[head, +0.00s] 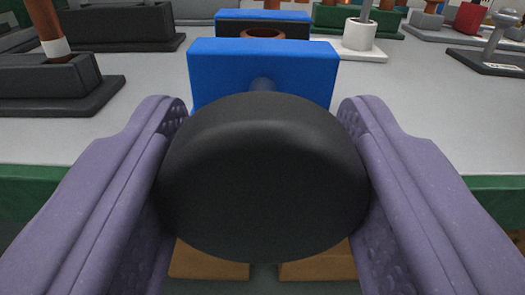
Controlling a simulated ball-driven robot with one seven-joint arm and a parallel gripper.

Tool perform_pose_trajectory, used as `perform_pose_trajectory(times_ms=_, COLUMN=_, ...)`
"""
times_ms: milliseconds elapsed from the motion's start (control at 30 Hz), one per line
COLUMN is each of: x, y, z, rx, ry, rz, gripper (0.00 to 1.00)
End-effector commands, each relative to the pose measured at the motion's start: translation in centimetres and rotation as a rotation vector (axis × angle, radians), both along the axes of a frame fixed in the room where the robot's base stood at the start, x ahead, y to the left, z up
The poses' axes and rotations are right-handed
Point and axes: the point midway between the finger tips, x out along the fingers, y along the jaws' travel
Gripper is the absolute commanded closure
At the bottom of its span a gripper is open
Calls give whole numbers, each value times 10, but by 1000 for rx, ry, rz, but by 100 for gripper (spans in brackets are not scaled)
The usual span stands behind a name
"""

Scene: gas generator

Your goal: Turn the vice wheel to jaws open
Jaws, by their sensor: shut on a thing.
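The vice wheel is a large black round knob (263,185) in the middle of the head view. A short shaft joins it to a blue vice jaw block (215,68) behind it. Another blue-topped jaw (232,17) stands farther back. A brown round thing (264,33) shows between the two blue parts; the knob and near block hide the rest of the vice. My gripper (263,190) has purple padded fingers, one on each side of the knob, shut on it.
A dark block with a brown handle (54,30) stands at the left. A white cylinder with a grey rod (358,38) stands behind at the right, and a grey knobbed piece (496,45) farther right. The grey tabletop (420,105) right of the vice is clear; its green front edge (495,190) runs below.

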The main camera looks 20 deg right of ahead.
Motion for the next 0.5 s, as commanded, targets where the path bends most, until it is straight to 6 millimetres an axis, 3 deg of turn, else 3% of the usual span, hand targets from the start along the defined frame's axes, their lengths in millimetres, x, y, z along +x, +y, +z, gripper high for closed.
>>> perform_pose_trajectory(times_ms=500, x=1, y=1, z=2, rx=-256, ry=68, rz=1, gripper=77)
